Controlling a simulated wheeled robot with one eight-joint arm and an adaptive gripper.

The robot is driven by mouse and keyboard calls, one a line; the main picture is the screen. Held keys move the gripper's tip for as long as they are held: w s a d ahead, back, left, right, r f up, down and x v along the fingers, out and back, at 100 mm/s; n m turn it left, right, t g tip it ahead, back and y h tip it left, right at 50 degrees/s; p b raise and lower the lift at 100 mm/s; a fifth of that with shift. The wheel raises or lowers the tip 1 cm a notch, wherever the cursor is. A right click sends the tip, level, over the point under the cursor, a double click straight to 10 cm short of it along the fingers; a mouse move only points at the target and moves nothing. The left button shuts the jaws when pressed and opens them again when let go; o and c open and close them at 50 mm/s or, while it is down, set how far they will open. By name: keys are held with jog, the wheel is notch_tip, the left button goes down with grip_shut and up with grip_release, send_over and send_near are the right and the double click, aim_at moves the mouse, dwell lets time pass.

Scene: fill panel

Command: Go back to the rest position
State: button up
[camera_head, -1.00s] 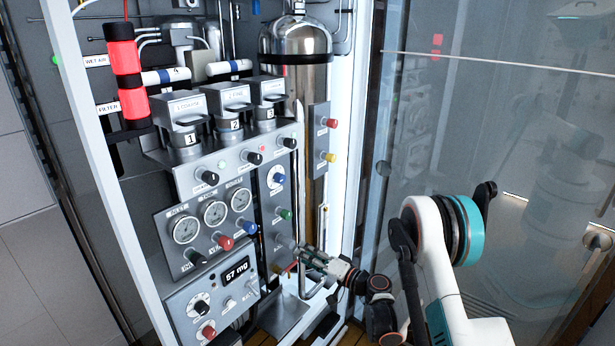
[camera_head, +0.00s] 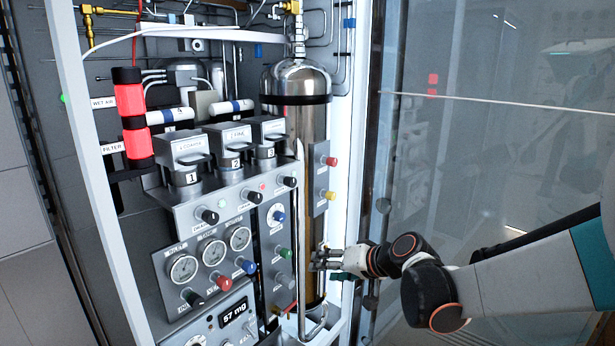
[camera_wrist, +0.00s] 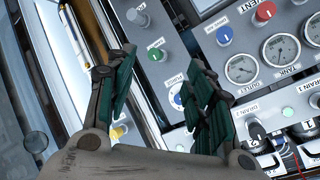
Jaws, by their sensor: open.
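My gripper (camera_head: 322,260) is at the lower right of the fill panel (camera_head: 262,198), in front of the lower part of the steel cylinder (camera_head: 297,120). In the wrist view my gripper (camera_wrist: 160,88) shows two dark green ribbed fingers spread apart with nothing between them. Beyond the fingers are a green knob (camera_wrist: 154,54), a blue knob (camera_wrist: 178,98) and the gauges. I cannot tell from these views that the fingers touch anything.
A white cabinet frame post (camera_head: 352,130) and a glass panel (camera_head: 480,140) stand to the right of the cylinder, close to my arm. Gauges (camera_head: 212,253), a red knob (camera_head: 223,282) and a digital display (camera_head: 235,311) are on the left. A red-lit filter tube (camera_head: 131,112) stands upper left.

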jog(key=s+d+r+h, duration=0.1)
jog(key=s+d+h, duration=0.3)
jog(key=s, duration=1)
jog(key=s+d+r+g+h, duration=0.1)
jog(key=s+d+h, duration=0.3)
jog(key=s+d, duration=0.6)
jog(key=s, duration=0.5)
jog(key=shift+d, duration=0.3)
jog(key=shift+s+r, duration=0.1)
jog(key=shift+c, duration=0.4)
